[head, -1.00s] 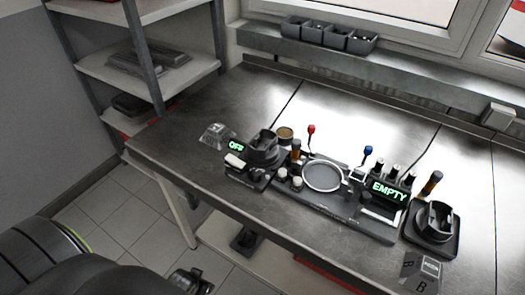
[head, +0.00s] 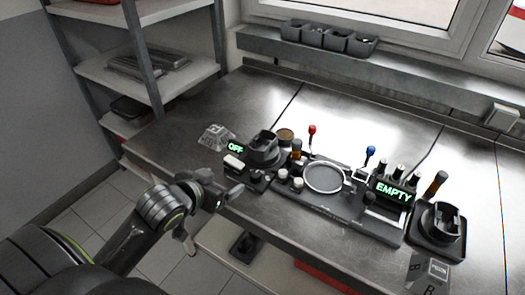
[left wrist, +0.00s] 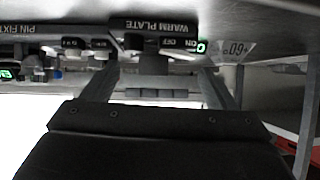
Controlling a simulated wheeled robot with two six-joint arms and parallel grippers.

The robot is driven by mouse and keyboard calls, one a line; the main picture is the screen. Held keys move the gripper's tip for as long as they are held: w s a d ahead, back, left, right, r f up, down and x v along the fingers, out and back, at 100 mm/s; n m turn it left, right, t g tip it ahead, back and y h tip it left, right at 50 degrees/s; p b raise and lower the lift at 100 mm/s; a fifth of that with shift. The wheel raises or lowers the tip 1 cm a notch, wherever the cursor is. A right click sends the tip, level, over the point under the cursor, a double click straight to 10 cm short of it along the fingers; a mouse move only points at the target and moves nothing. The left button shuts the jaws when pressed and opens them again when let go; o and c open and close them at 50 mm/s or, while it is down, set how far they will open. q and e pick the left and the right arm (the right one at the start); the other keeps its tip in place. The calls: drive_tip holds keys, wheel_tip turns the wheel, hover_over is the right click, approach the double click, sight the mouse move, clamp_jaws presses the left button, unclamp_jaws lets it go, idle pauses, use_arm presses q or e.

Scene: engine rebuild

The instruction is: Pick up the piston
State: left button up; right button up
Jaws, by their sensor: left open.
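A dark, cup-like part (head: 263,147) stands on the unit with the "OFF" display, and a similar dark part (head: 436,220) stands in a black tray at the right. Either could be the piston; I cannot tell which. My left gripper (head: 232,194) is in front of the bench's front edge, below and left of the "OFF" unit, apart from both parts. In the left wrist view, the picture is upside down and the fingers (left wrist: 157,75) are spread with nothing between them. The warm plate's label (left wrist: 155,27) shows beyond them. My right gripper is out of view.
A pin fixture with a round ring (head: 324,177) and an "EMPTY" display (head: 393,190) fills the bench middle. Red (head: 312,130) and blue (head: 370,152) knobbed levers stand up there. Shelves (head: 150,65) stand at left. The bench's far left is mostly clear.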

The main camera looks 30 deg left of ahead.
use_arm(q)
drive_tip(key=t+h, duration=0.1)
drive_tip(key=t, duration=0.1)
approach(254, 150)
wheel_tip(254, 150, up, 2)
drive_tip(key=s, duration=0.1)
drive_tip(key=x, duration=1.1)
drive_tip(key=shift+p+x, duration=0.55)
drive_tip(key=shift+x, duration=2.15)
drive_tip(key=shift+a+f, duration=0.1)
drive_tip(key=shift+a, duration=0.05)
drive_tip(key=shift+c, duration=0.4)
drive_tip(key=c, duration=1.4)
